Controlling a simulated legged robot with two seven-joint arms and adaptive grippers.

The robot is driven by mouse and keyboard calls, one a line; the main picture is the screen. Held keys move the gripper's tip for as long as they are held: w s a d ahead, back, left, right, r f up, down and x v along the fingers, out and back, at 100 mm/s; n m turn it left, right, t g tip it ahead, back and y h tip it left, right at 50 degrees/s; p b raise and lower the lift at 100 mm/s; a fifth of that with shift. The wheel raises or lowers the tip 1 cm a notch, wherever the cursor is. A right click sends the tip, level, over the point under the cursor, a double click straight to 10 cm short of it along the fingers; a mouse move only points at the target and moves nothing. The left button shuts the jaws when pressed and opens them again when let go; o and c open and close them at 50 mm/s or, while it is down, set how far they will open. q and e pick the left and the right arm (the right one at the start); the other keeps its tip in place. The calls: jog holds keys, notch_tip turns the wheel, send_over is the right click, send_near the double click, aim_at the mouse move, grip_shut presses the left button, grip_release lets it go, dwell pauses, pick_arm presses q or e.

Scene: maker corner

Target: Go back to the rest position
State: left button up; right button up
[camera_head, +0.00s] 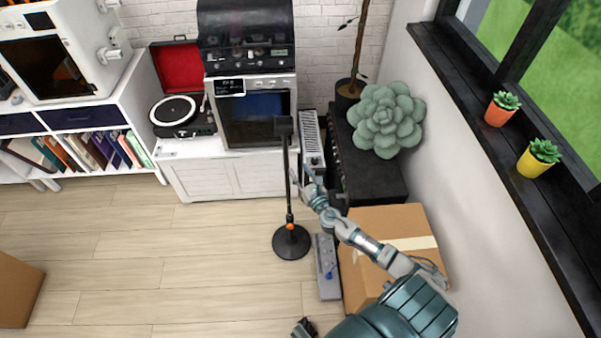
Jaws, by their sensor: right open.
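My right arm reaches up from the bottom right of the head view. My right gripper (311,168) is at its far end, open, small in the picture and seen over the gap between the white cabinet and the black cabinet. I see nothing held in it. My left gripper does not show clearly anywhere in the view.
A black stand (290,240) with a round base stands just left of my right arm. A cardboard box (410,222) is partly behind the arm. A black cabinet (385,180) and a white cabinet (205,177) stand behind. The wooden floor (150,245) at left is mostly clear.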

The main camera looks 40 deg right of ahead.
dwell(0.4)
jog(key=s+a+f+m+g+h, duration=0.15)
jog(key=s+f+m+g, duration=0.25)
jog(key=s+f+m, duration=0.6)
jog(key=s+a+f+m+g, duration=0.2)
jog(key=s+f+m+g, duration=0.25)
jog(key=f+m, duration=0.65)
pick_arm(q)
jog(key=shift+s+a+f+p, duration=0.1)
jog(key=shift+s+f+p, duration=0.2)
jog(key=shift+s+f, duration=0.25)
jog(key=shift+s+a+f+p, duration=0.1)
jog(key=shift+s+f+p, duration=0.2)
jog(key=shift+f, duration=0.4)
pick_arm(e)
jog(key=s+a+f+m+g+y, duration=0.1)
jog(key=s+a+f+m+g, duration=0.1)
jog(key=s+a+f, duration=0.3)
jog(key=s+a+f+m+g+y, duration=0.2)
jog(key=s+a+f+m, duration=0.3)
jog(key=s, duration=0.5)
jog(key=s+a+f+m+g+y, duration=0.1)
jog(key=s+a+f+m+g, duration=0.2)
jog(key=s+f, duration=0.4)
jog(key=shift+s+a+f+m+g, duration=0.4)
jog(key=shift+s+a+m, duration=0.1)
jog(key=shift+s+a, duration=0.4)
jog(key=shift+w+y, duration=0.15)
jog(key=shift+y, duration=0.1)
